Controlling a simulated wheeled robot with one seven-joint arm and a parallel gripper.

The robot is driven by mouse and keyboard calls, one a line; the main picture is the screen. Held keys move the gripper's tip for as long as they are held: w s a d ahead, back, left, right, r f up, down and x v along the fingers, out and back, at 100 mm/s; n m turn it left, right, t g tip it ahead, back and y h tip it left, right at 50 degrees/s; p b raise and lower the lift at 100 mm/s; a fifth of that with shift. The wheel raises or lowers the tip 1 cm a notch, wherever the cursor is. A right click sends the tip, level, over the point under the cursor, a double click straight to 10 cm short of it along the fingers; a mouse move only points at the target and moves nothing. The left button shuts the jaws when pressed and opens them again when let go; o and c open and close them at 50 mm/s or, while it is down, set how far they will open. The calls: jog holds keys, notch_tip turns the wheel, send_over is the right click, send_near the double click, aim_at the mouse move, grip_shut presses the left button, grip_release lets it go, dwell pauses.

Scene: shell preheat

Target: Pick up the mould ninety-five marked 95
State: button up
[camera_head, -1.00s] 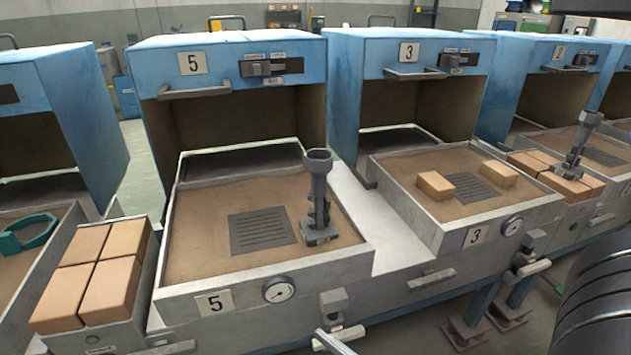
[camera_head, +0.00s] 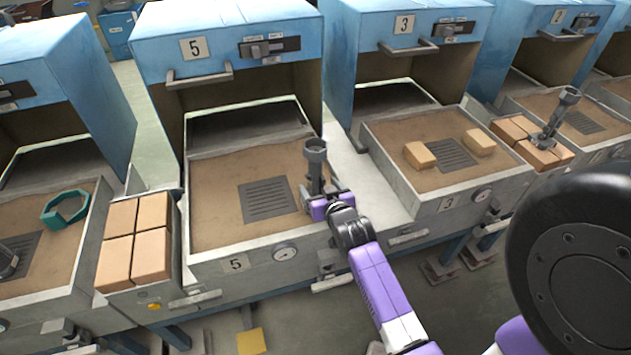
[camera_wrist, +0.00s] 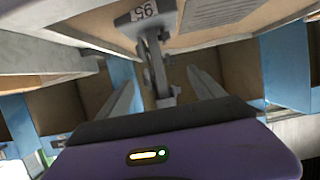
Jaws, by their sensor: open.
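The mould ninety-five (camera_head: 315,155), a grey upright piece with a round top, stands in the sand tray (camera_head: 216,235) of oven 5, right of the dark grate. In the wrist view, the 95 label shows on the mould's flat base (camera_wrist: 145,14), with its grey stem running between my fingers. My gripper (camera_head: 318,203), purple and grey, is at the mould's near side and hides its lower part. The wrist view shows my gripper (camera_wrist: 160,80) open, one finger on each side of the stem. I cannot tell whether either finger touches it.
Bricks (camera_head: 135,240) fill a holder left of tray 5. Tray 3 (camera_head: 405,195) holds two bricks and a grate. Another grey mould (camera_head: 558,115) stands on bricks at the right. A green ring (camera_head: 65,210) lies in the left tray. The blue oven 5 (camera_head: 230,40) rises behind.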

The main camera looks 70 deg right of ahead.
aim_at(313, 177)
jog(key=shift+x, duration=3.55)
grip_shut()
